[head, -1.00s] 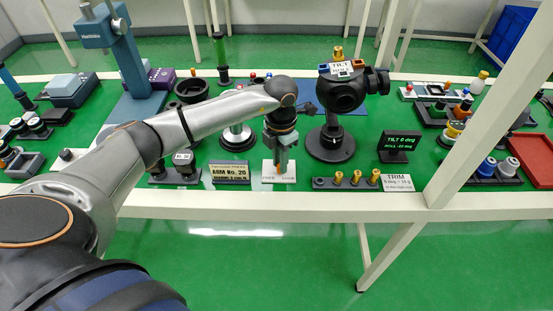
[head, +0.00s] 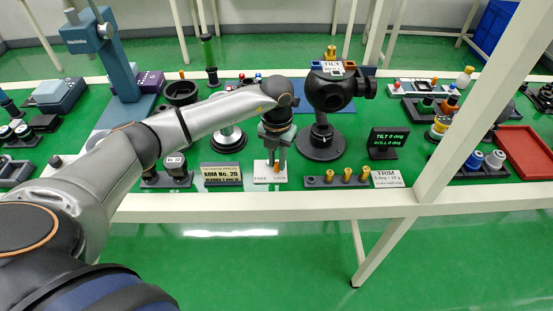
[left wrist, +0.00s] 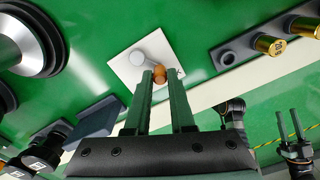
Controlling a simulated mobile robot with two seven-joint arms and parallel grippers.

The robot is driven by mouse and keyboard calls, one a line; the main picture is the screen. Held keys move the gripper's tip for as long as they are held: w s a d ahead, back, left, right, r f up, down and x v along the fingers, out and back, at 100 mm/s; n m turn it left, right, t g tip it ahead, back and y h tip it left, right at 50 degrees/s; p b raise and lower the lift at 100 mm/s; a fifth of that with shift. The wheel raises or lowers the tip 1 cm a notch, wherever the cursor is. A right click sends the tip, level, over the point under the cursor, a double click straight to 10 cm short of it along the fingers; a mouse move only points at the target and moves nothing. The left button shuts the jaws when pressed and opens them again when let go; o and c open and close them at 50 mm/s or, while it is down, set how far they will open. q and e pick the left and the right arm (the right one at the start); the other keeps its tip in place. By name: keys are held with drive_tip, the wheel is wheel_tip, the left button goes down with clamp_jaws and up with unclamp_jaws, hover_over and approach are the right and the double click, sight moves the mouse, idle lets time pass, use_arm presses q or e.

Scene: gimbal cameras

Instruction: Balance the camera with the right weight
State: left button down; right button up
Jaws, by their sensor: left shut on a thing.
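The black camera (head: 328,98) stands on a round-based gimbal stand, with a TILT label and a brass weight (head: 331,53) on top. A rack (head: 313,182) holds three brass weights (head: 347,175); its left hole is empty in the left wrist view (left wrist: 228,58). A small display (head: 388,140) appears to read TILT 0 deg, ROLL 0 deg. My left gripper (head: 276,160) points down at the white FREE/LOCK plate (head: 262,180), shut on an orange knob (left wrist: 159,74) beside a grey post (left wrist: 144,50). My right gripper (left wrist: 289,125) shows, fingers apart and empty, in the left wrist view.
A TRIM card (head: 387,179) lies right of the rack. An ARM No. 20 sign (head: 221,174) stands left of the plate. A red tray (head: 525,150) and several coloured pots are at the right. A white table leg (head: 480,110) crosses the view.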

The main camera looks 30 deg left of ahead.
sight(277, 163)
use_arm(q)
drive_tip(key=c, duration=0.8)
unclamp_jaws()
drive_tip(key=shift+o, duration=0.2)
wheel_tip(277, 163, up, 13)
drive_tip(key=shift+f, duration=0.2)
drive_tip(key=shift+f, duration=0.1)
